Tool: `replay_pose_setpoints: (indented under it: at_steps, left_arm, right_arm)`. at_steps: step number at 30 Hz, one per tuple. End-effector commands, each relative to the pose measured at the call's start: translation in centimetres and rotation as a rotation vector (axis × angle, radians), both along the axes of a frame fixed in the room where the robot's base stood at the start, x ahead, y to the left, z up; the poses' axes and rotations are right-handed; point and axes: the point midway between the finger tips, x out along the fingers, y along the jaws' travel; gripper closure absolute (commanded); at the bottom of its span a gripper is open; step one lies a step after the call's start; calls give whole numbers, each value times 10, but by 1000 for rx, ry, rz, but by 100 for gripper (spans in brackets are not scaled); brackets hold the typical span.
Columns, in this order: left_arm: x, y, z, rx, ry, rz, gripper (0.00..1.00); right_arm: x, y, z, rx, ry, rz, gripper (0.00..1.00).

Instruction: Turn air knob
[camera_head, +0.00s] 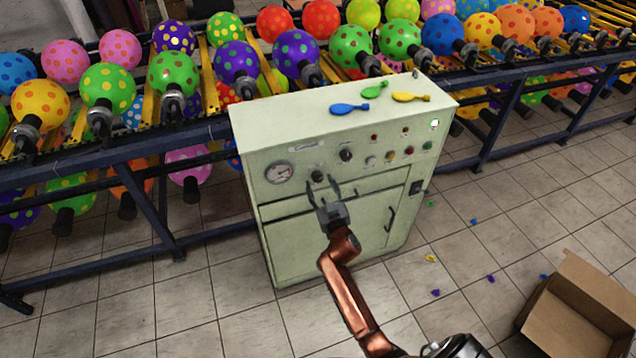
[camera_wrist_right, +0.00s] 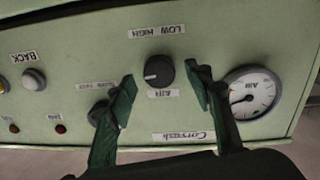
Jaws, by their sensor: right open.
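The pale green cabinet (camera_head: 340,120) stands in the middle of the head view. Its air knob (camera_head: 317,176) is a dark round knob just right of the round air gauge (camera_head: 280,173). In the right wrist view, which is upside down, the air knob (camera_wrist_right: 158,72) carries a white mark toward the picture's left and sits between "AIR" and "LOW HIGH" labels. My right gripper (camera_head: 323,188) is open in front of the panel. Its fingers (camera_wrist_right: 162,84) lie on either side of the knob in the picture, with visible gaps. My left gripper is not in view.
Another dark knob (camera_head: 345,155) sits right of the air knob; in the wrist view it (camera_wrist_right: 98,112) is partly behind one finger. Several small buttons line the panel. Deflated balloons lie on top. A balloon rack runs behind. An open cardboard box (camera_head: 575,315) is on the floor.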

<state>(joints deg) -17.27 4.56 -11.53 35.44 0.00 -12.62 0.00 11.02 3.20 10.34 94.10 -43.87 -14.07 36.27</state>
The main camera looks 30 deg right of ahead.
Motion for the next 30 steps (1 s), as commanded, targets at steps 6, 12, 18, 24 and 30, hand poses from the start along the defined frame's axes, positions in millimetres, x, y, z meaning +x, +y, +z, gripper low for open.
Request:
replay_pose_setpoints:
  at_steps: [6,12,18,24,30]
  left_arm:
    - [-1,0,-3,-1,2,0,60]
    - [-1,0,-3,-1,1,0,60]
    - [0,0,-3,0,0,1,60]
    - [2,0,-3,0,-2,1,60]
    - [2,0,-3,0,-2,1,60]
  right_arm:
    - [16,-5,-1,-1,1,0,53]
    - [17,-6,0,-1,1,0,53]
    - [17,-5,0,-1,1,0,62]
    - [17,-5,0,-1,1,0,76]
    - [17,-5,-1,-1,1,0,89]
